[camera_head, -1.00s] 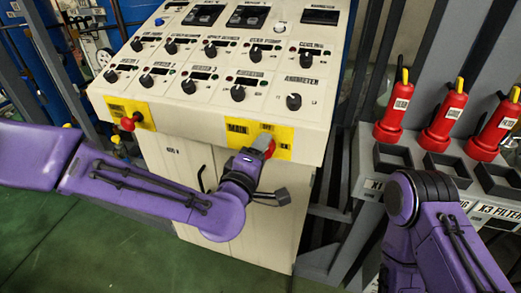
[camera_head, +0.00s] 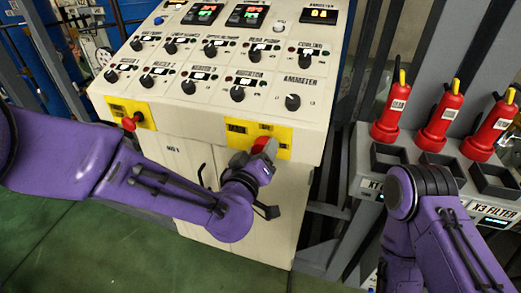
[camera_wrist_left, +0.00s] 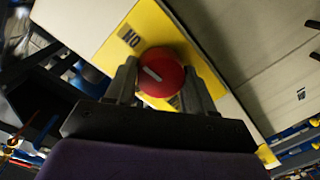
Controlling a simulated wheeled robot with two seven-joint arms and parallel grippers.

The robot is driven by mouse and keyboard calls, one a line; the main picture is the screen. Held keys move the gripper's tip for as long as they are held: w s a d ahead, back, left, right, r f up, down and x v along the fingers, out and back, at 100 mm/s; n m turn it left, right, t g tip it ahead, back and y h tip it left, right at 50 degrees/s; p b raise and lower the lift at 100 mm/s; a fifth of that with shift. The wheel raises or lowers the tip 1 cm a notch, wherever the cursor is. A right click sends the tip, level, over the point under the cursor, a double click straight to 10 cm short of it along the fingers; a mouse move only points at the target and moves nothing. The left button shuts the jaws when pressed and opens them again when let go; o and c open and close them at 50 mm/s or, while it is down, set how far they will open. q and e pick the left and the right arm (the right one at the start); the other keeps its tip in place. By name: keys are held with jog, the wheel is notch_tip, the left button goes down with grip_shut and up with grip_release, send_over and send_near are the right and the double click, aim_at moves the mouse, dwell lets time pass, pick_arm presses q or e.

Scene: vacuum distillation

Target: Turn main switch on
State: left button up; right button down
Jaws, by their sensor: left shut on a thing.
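The main switch is a red round knob (camera_head: 260,145) on a yellow plate (camera_head: 284,137) on the front of the beige control console. In the left wrist view the red knob (camera_wrist_left: 166,82) has a white mark and sits between the two fingers. My left gripper (camera_head: 264,155) is shut on this knob, one finger on each side. The gripper hides part of the yellow plate and its lettering in the head view.
A smaller red button (camera_head: 129,123) sits on another yellow plate to the left. Several black dials cover the sloped console top (camera_head: 215,115). Red bottles (camera_head: 441,122) and black trays (camera_head: 446,173) stand to the right. Green floor (camera_head: 85,235) is open at lower left.

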pick_arm(q)
jog(key=shift+m, duration=0.3)
dwell(0.4)
jog(key=o, duration=1)
jog(key=shift+o, duration=0.2)
jog(key=shift+s, duration=0.1)
jog(key=p+v, duration=0.5)
jog(key=v, duration=0.5)
jog(key=shift+s, duration=0.2)
jog(key=shift+w, duration=0.1)
